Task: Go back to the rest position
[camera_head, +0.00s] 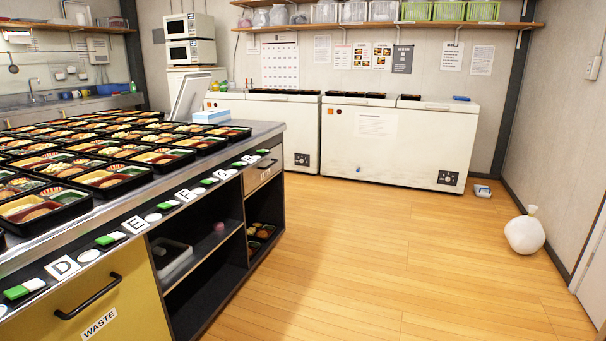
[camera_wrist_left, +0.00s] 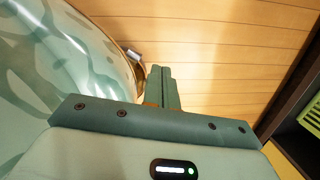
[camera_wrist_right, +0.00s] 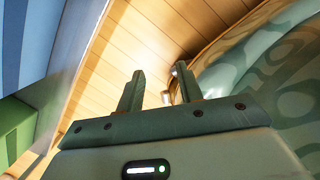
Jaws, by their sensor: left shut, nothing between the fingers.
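My left gripper (camera_wrist_left: 163,88) shows in the left wrist view. Its two fingers are together with nothing between them, over the wooden floor and beside my green patterned base. My right gripper (camera_wrist_right: 158,82) shows in the right wrist view. Its two fingers stand apart, with an empty gap between them and the floor behind. Neither gripper shows in the head view. Neither one touches anything that I can see.
A steel counter (camera_head: 262,127) with many black bento trays (camera_head: 120,178) stands at the left. Its open shelves (camera_head: 215,262) face the floor. White chest freezers (camera_head: 400,140) line the back wall. A white bag (camera_head: 524,234) lies at the right. The wooden floor (camera_head: 380,260) between is clear.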

